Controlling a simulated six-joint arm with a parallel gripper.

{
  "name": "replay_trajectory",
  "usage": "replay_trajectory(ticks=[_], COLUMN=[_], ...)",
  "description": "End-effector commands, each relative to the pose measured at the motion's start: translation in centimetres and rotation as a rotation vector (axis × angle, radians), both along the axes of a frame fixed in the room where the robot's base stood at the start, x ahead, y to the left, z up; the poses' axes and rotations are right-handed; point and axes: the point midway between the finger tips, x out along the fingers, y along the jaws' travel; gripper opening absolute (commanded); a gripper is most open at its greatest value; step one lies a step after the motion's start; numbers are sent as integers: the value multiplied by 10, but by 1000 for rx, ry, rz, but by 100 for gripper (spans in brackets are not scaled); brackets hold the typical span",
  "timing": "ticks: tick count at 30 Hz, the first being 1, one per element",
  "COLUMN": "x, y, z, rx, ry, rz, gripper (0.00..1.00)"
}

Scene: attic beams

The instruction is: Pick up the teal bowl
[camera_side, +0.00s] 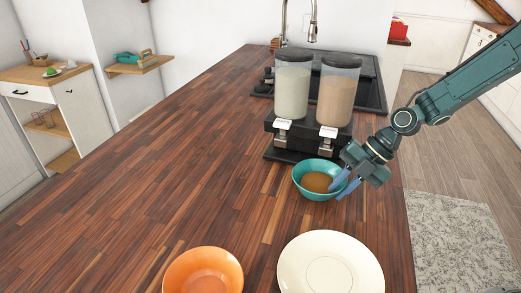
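The teal bowl (302,181) stands upright on the wooden counter, just in front of the dispenser. It holds a brown filling. My gripper (341,189) reaches in from the right and is at the bowl's right rim. One blue finger overlaps the inside of the bowl in the picture, and the other is outside it on the near right. The fingers look apart with the rim between them. I cannot tell whether they touch the rim.
A two-canister dispenser (311,110) stands right behind the bowl. A cream plate (330,268) and an orange bowl (203,274) are at the near edge of the picture. A sink (372,92) is at the back. The counter (170,165) is clear to the left.

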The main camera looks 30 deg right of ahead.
Motion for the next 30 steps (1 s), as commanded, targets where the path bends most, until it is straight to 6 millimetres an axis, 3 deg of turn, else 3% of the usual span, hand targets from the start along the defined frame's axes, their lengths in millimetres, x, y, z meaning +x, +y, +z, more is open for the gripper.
replay_trajectory(ticks=[4, 7, 22, 30], x=[0, 0, 0, 1], y=[0, 0, 0, 0], z=[0, 0, 3, 24], rx=[0, 0, 0, 0], ry=[0, 0, -1, -5], rz=[0, 0, 0, 0], gripper=[16, 0, 0, 0])
